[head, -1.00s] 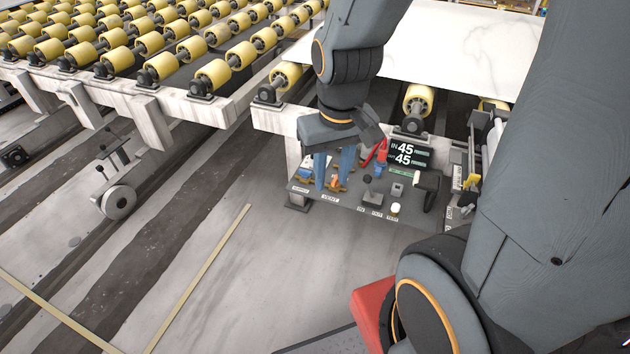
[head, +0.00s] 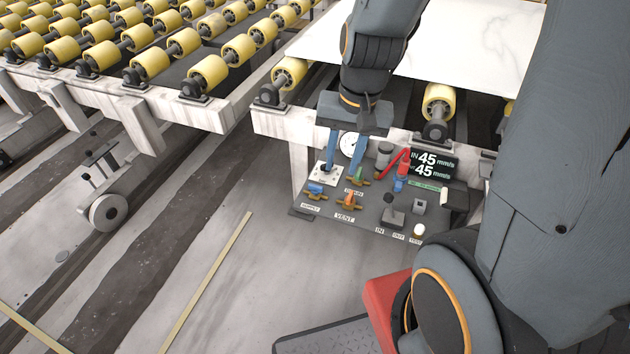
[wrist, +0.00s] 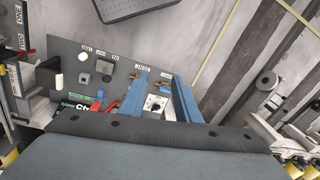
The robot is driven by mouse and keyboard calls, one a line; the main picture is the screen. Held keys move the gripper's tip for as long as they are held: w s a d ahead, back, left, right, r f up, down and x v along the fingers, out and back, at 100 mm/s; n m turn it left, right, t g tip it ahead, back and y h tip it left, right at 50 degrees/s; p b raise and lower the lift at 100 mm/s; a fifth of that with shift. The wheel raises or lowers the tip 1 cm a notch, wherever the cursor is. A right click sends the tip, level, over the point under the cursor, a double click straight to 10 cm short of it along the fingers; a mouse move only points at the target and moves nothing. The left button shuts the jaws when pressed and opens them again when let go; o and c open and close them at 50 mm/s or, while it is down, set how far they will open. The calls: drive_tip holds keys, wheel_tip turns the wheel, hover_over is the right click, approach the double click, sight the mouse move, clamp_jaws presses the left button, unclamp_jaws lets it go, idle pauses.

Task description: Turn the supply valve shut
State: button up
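The supply valve (head: 315,190), with a blue handle on a brass body, sits at the front left of the grey control panel (head: 375,222), behind its SUPPLY label. I cannot tell its handle's exact angle to the pipe. My gripper (head: 343,172) points down with its two blue fingers apart and nothing visible between them. Its fingertips appear above and behind the supply valve, apart from it. In the wrist view the supply valve (wrist: 164,86) shows between the fingers (wrist: 161,80), nearer the right one.
The orange-handled vent valve (head: 349,200) stands just right of the supply valve. A green-handled valve (head: 358,176), a white plate with a knob (head: 326,173), a gauge (head: 350,143) and a red lever (head: 398,162) are close by. Conveyor rollers and a white slab lie behind.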

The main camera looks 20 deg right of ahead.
drive_tip(key=w+f+m+y+b, duration=0.2)
drive_tip(key=w+f+m+b, duration=0.5)
drive_tip(key=w+f+m, duration=0.4)
drive_tip(key=m+t+b, duration=0.2)
drive_tip(key=m+b, duration=0.4)
drive_tip(key=m, duration=0.4)
approach(316, 186)
drive_tip(key=shift+y, duration=0.5)
drive_tip(key=x, duration=0.5)
drive_tip(key=d+b+x, duration=0.1)
drive_tip(key=x, duration=0.2)
drive_tip(key=shift+w+a+f, duration=0.1)
drive_tip(key=shift+w+f, duration=0.05)
drive_tip(key=shift+f, duration=0.15)
clamp_jaws()
